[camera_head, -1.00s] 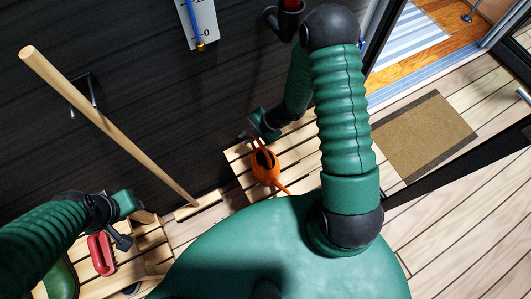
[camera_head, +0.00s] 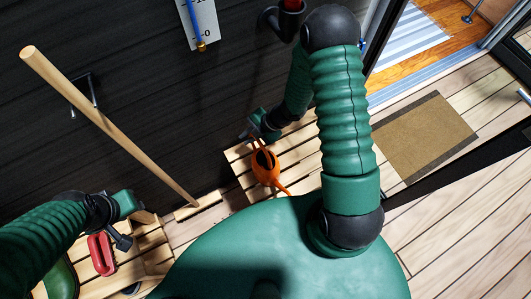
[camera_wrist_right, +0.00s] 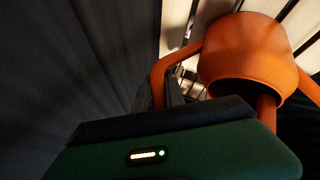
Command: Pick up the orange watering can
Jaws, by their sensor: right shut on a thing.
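The orange watering can (camera_head: 265,168) is at the wooden slatted bench beside the dark wall, with its spout pointing toward the lower right. My right gripper (camera_head: 252,134) is at the can's handle on the wall side. In the right wrist view the can's body (camera_wrist_right: 245,52) and its handle (camera_wrist_right: 158,78) show, and the gripper is shut on the handle. I cannot tell whether the can touches the slats. My left gripper (camera_head: 128,222) is at the lower left, near a red object; its fingers are too small and partly hidden to read.
A long wooden pole (camera_head: 110,125) leans across the left side by the dark wall. A red object (camera_head: 101,254) sits on slatted wood (camera_head: 148,250) at the lower left. A brown doormat (camera_head: 425,135) lies on the deck at the right, before an open doorway.

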